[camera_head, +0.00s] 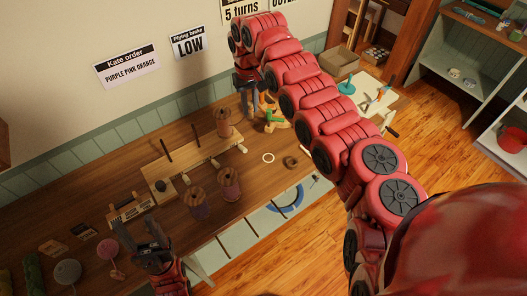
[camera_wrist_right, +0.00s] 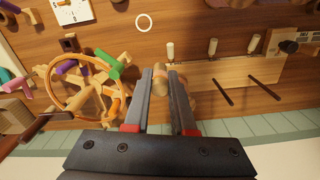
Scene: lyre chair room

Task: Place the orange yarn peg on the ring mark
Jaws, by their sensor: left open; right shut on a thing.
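The ring mark (camera_head: 268,157) is a bare white ring on the bench; it also shows at the top of the right wrist view (camera_wrist_right: 143,22). My right gripper (camera_head: 247,117) hangs over the back of the bench, beyond the ring mark. In the right wrist view its two fingers are shut on a peg with a pale wooden end, which I take as the orange yarn peg (camera_wrist_right: 160,73). The fingers hide most of it, so its yarn hardly shows. My left gripper (camera_head: 148,252) is open and empty at the front left of the bench.
A wooden rack (camera_head: 200,160) with dark rods stands left of the ring mark, with a wound peg (camera_head: 223,123) at its right end. Two more pegs (camera_head: 196,204) (camera_head: 229,184) stand in front. A spinning wheel (camera_wrist_right: 122,92) is close beside my right gripper. A brown ring (camera_head: 291,162) lies near the mark.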

